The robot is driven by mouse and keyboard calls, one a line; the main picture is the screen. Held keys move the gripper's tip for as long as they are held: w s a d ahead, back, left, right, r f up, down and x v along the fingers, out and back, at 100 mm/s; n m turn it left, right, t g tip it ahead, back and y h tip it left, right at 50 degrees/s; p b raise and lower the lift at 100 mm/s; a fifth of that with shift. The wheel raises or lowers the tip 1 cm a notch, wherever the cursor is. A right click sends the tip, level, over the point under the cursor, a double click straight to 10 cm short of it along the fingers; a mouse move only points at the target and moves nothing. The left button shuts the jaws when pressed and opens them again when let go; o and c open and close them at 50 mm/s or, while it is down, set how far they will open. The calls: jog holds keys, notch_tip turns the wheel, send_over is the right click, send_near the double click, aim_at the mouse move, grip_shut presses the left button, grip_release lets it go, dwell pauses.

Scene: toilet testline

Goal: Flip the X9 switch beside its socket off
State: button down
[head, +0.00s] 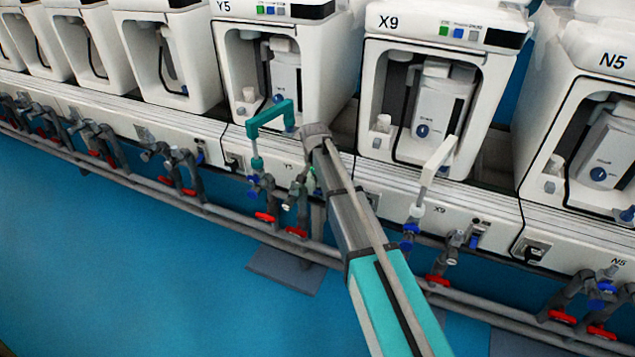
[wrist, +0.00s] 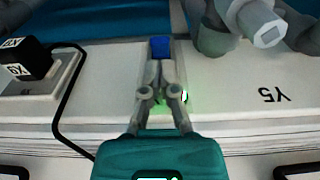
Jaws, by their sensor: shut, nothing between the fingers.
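The wrist view looks from above, with its labels upside down. My gripper (wrist: 161,90) is shut and empty, its fingertips over the X9 switch. The switch is mostly hidden; its blue end (wrist: 160,47) shows beyond the fingers and a green glow shows around them. I cannot tell whether the fingers touch it. The X9 socket (wrist: 38,92), with a black X9-labelled plug (wrist: 24,60) in it, is to the left.
The Y5 machine (head: 277,70) and N5 machine (head: 585,120) stand either side of X9. A black cable (wrist: 72,110) curves from the plug. Grey valve parts (wrist: 250,20) are close at the wrist view's upper right.

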aim_at(317, 192)
jog(key=shift+w+f+b, duration=0.1)
jog(key=shift+f+b, duration=0.75)
jog(key=shift+f, duration=0.3)
jog(key=shift+d, duration=0.25)
jog(key=shift+a, duration=0.1)
